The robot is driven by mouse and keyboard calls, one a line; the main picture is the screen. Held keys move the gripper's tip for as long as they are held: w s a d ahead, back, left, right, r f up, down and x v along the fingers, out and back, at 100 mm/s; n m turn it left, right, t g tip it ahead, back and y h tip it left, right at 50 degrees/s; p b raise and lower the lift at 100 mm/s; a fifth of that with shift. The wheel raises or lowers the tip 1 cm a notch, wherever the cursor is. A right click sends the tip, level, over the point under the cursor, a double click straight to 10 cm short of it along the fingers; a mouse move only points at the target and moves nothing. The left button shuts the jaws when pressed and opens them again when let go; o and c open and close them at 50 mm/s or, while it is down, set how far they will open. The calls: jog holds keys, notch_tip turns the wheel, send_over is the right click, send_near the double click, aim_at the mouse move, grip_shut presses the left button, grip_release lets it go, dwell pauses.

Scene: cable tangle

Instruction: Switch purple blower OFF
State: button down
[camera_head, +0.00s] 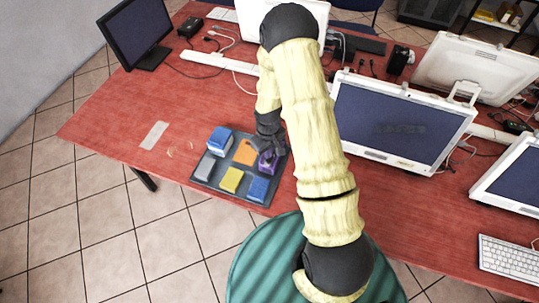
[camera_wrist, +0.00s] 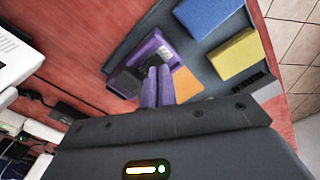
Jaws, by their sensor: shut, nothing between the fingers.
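The purple blower (camera_head: 268,162) is a small purple block-like unit at the right side of the dark tray (camera_head: 233,197) on the red table. In the wrist view the purple blower (camera_wrist: 143,52) has a grey recessed face and lies just beyond my fingertips. My gripper (camera_head: 266,153) is at the blower in the head view and partly covers it. In the wrist view my gripper (camera_wrist: 158,70) is shut and empty, with its tips over or against the blower's near edge. I cannot tell whether they touch. The switch position is not clear.
The tray also holds an orange panel (camera_head: 244,152), a yellow block (camera_head: 231,180), a grey block (camera_head: 205,165) and blue blocks (camera_head: 220,140) (camera_head: 258,188). Monitors (camera_head: 395,118) (camera_head: 138,32) and cables stand behind. The table left of the tray is mostly clear.

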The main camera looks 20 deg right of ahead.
jog(key=shift+r+p, duration=1.25)
jog(key=shift+r, duration=0.85)
notch_tip(320, 180, up, 15)
jog(key=m+t, duration=0.1)
jog(key=m, duration=0.1)
send_over(268, 161)
jog(key=s, duration=0.5)
jog(key=s+r+m+t, duration=0.1)
jog(key=s+r+m, duration=0.1)
jog(key=s+r, duration=0.7)
jog(key=shift+s+r+m+t, duration=0.2)
jog(key=shift+m+t, duration=0.1)
jog(key=shift+m, duration=0.1)
jog(key=shift+d, duration=0.1)
